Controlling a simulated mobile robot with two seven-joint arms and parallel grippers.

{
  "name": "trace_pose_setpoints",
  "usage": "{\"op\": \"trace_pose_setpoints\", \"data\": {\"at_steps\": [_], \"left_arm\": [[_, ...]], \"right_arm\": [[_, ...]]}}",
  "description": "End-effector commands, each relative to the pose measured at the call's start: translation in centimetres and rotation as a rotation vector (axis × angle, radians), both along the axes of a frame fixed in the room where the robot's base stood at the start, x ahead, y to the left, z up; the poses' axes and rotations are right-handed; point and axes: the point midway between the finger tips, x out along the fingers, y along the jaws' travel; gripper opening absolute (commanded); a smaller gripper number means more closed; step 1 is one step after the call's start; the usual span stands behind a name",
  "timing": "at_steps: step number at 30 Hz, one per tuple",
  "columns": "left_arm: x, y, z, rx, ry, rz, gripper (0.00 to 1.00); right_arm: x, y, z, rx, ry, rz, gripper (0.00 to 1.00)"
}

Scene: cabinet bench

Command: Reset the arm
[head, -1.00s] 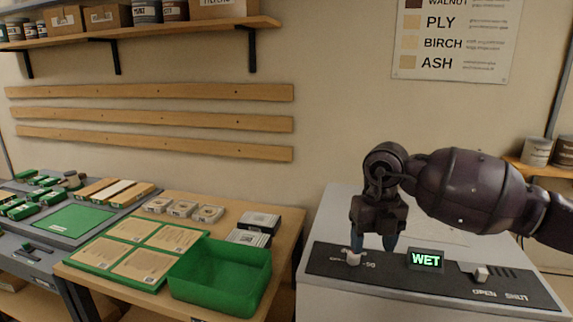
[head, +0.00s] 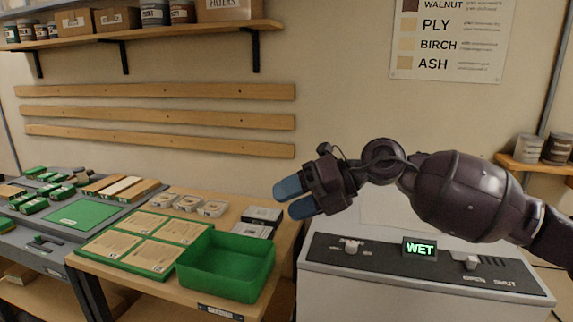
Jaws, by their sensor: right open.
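My right gripper (head: 290,199) is in the air, left of and above the machine with the black panel (head: 385,262). Its blue fingers are apart and empty, pointing left. My right arm comes in from the right edge. The panel has a white knob (head: 352,247) at its left, a lit green "WET" display (head: 420,248) in the middle and a white switch (head: 471,262) at its right. My left gripper is not in view.
A wooden table (head: 222,304) holds an empty green bin (head: 232,285), a green board with several tan cards (head: 149,221) and small boxes. A grey bench (head: 43,254) with green mat stands at left. Wooden slats (head: 160,117) and a shelf (head: 140,32) are on the wall.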

Motion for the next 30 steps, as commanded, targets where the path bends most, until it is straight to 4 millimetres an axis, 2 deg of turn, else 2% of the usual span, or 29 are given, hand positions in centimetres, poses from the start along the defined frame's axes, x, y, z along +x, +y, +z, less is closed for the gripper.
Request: {"op": "trace_pose_setpoints", "data": {"at_steps": [3,6,10,14,17,23,26,30], "left_arm": [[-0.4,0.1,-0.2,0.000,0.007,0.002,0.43],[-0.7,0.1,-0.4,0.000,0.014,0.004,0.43],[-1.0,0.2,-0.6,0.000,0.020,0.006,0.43],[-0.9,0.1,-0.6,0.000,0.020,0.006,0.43],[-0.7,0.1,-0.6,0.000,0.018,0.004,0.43],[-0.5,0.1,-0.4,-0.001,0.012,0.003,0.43],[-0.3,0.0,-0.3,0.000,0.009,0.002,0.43],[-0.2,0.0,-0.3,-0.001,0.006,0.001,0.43]], "right_arm": [[-0.6,1.7,1.9,0.283,0.062,-0.033,0.59],[-0.4,1.8,3.1,0.513,0.139,-0.109,0.59],[0.8,0.4,3.0,0.760,0.266,-0.258,0.59],[2.2,-2.0,1.1,0.942,0.404,-0.431,0.59],[3.1,-4.2,-1.3,1.048,0.516,-0.571,0.59],[3.7,-9.0,-8.0,1.196,0.747,-0.853,0.59],[3.3,-11.3,-12.0,1.246,0.864,-0.988,0.59],[1.6,-14.4,-17.7,1.302,1.023,-1.164,0.59]]}}
